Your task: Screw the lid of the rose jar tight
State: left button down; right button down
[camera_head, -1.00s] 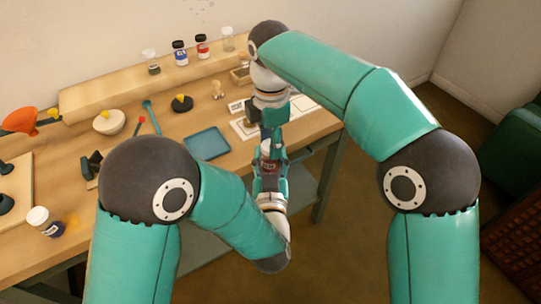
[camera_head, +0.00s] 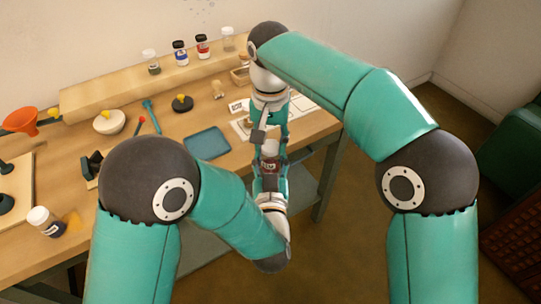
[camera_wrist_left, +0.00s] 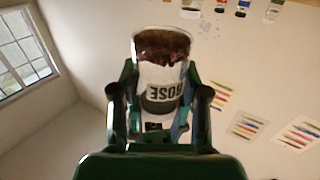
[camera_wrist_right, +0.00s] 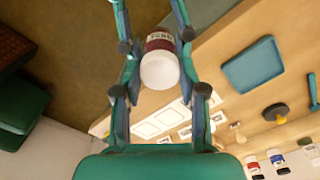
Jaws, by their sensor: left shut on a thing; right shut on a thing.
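The rose jar (camera_head: 269,166) is held upright in front of the table, with a dark red band and a pale label. In the left wrist view the glass jar (camera_wrist_left: 162,75) holds dark red contents and its label reads ROSE. My left gripper (camera_wrist_left: 160,85) is shut around the jar from below. The white lid (camera_wrist_right: 160,71) sits on the jar, between the fingers of my right gripper (camera_wrist_right: 160,65), which is shut on it from above. Whether a gap remains under the lid cannot be told.
The wooden table (camera_head: 105,165) carries a blue tray (camera_head: 207,143), a white bowl (camera_head: 109,122) and an orange funnel (camera_head: 20,121). Several jars stand on the rear shelf (camera_head: 110,88). The space around my grippers is clear.

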jog(key=c, duration=0.7)
grip_release()
jog(key=shift+o, duration=0.2)
jog(key=shift+r, duration=2.25)
jog(key=shift+c, duration=0.3)
